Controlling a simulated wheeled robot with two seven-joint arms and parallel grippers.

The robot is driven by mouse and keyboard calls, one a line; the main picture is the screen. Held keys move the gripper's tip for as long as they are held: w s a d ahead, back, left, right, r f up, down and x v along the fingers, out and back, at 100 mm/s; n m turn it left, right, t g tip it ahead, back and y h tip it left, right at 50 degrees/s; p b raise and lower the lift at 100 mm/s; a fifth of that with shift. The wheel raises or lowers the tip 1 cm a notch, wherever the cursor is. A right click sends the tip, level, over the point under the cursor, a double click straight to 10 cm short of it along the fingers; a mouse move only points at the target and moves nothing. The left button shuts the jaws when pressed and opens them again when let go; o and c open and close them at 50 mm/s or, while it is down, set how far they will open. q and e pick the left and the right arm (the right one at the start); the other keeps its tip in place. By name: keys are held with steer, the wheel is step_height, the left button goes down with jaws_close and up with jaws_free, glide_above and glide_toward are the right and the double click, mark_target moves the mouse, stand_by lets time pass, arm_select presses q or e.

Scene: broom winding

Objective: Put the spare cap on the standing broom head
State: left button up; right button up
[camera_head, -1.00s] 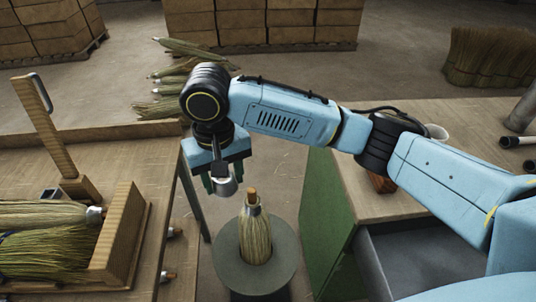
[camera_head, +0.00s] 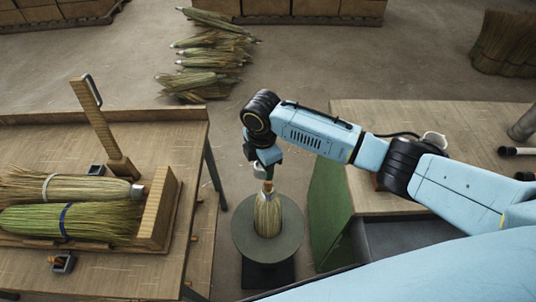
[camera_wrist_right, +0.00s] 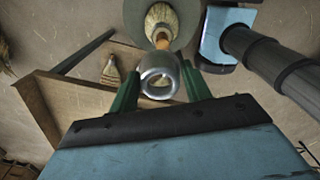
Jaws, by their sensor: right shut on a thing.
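The spare cap (camera_wrist_right: 158,72) is a shiny metal ring-like piece. My right gripper (camera_head: 262,166) is shut on it, with its green fingers on either side in the right wrist view. The standing broom head (camera_head: 268,216) is a straw bundle with a wooden stub on top, upright on a round grey stand (camera_head: 289,240). The cap, small in the head view (camera_head: 262,174), is just above the stub; I cannot tell if they touch. In the right wrist view the broom head (camera_wrist_right: 160,20) and its stub show just beyond the cap. My left gripper is out of view.
On the left, a wooden table (camera_head: 180,140) holds a tray (camera_head: 158,215) with two broom heads lying down and a wooden upright (camera_head: 98,120). On the right stands a bench with a green side (camera_head: 330,205) and a white cup (camera_head: 434,141). Broom heads lie on the floor behind.

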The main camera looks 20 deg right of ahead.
mark_target(268, 187)
steer(key=shift+s+d+f+n+p, duration=0.2)
steer(key=shift+d+n+p, duration=0.35)
steer(key=shift+n, duration=0.55)
steer(key=shift+f, duration=0.1)
steer(key=shift+d+f+n, duration=0.1)
steer(key=shift+f+n, duration=0.1)
steer(key=shift+n, duration=0.2)
steer(key=shift+f+b, duration=1.7)
steer(key=shift+b, duration=0.3)
step_height(268, 187, down, 6)
steer(key=b, duration=0.6)
steer(key=shift+r, duration=0.1)
steer(key=shift+f+b, duration=0.35)
steer(key=shift+f, duration=0.5)
steer(key=o, duration=1)
